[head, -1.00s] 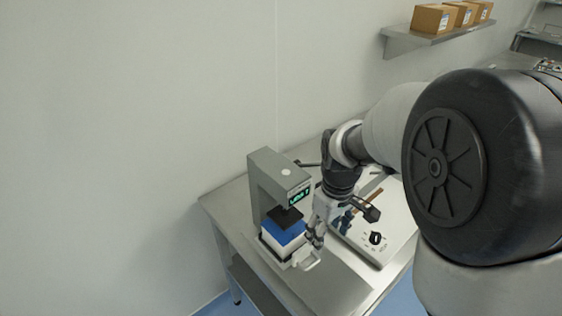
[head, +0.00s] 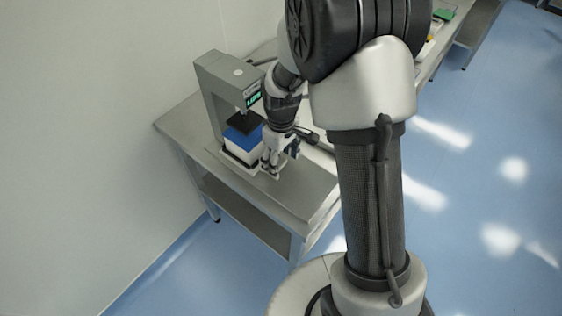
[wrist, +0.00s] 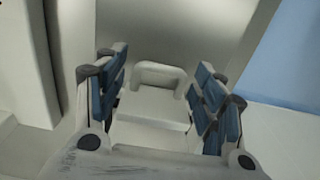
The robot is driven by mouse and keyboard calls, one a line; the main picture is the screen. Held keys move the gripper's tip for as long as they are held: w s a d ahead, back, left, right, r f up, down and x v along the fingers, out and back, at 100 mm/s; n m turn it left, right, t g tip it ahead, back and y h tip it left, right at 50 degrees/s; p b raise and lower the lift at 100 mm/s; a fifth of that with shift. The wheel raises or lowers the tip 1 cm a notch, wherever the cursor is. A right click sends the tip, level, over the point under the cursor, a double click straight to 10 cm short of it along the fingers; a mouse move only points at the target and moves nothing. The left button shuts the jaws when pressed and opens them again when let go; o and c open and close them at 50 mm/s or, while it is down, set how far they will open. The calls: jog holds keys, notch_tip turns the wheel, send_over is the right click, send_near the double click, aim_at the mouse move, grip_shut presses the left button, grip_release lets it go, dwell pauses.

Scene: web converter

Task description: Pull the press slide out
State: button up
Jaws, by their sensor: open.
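The press (head: 226,88) is a grey-green frame with a lit green display, standing on the metal table. A blue-topped white block (head: 243,138) sits under its black pressing plate. The press slide (wrist: 152,106) is a pale flat plate with a raised loop handle (wrist: 160,72) at its outer end. My gripper (head: 269,170) is at the front of the press, by the handle end of the slide. In the wrist view my gripper (wrist: 160,95) is open, with blue-padded fingers on either side of the slide and handle. I cannot tell whether either finger touches.
The metal table (head: 285,197) has bare room in front of the press. A pale wall (head: 90,110) stands to its left. Blue floor (head: 455,200) lies open to the right. A further table with small items (head: 442,14) is at the top right.

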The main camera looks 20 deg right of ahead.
jog(key=shift+f, duration=0.35)
jog(key=shift+c, duration=0.3)
jog(key=c, duration=1.2)
jog(key=shift+s, duration=0.15)
